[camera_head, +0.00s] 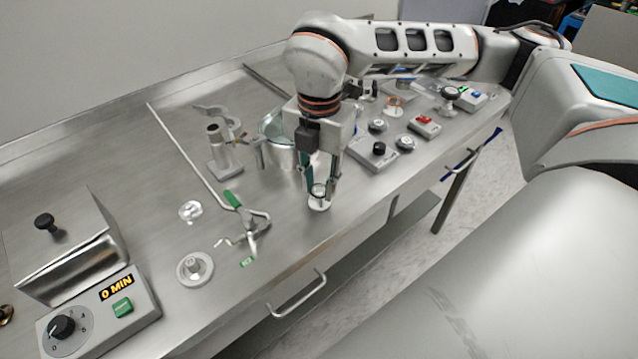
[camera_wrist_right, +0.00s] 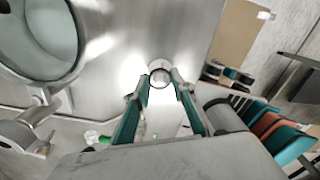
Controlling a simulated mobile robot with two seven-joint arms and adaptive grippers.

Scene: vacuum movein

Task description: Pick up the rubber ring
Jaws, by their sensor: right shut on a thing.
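My right gripper (camera_head: 319,184) points down over the steel bench near its front edge. Its two green-padded fingers are shut on a small pale, ring-like round piece, apparently the rubber ring (camera_wrist_right: 160,74), which shows between the fingertips in the right wrist view. In the head view, a white round base (camera_head: 319,204) shows just under the fingertips; I cannot tell whether the ring touches it. The fingers partly hide the ring there. My left gripper is not in view.
A steel pot (camera_head: 276,150) stands close behind the gripper. A clamp (camera_head: 255,222) with a long rod, a white flanged piece (camera_head: 195,268) and a timer box (camera_head: 98,315) lie to the left. Switch boxes, including one with a red switch (camera_head: 424,125), stand to the right.

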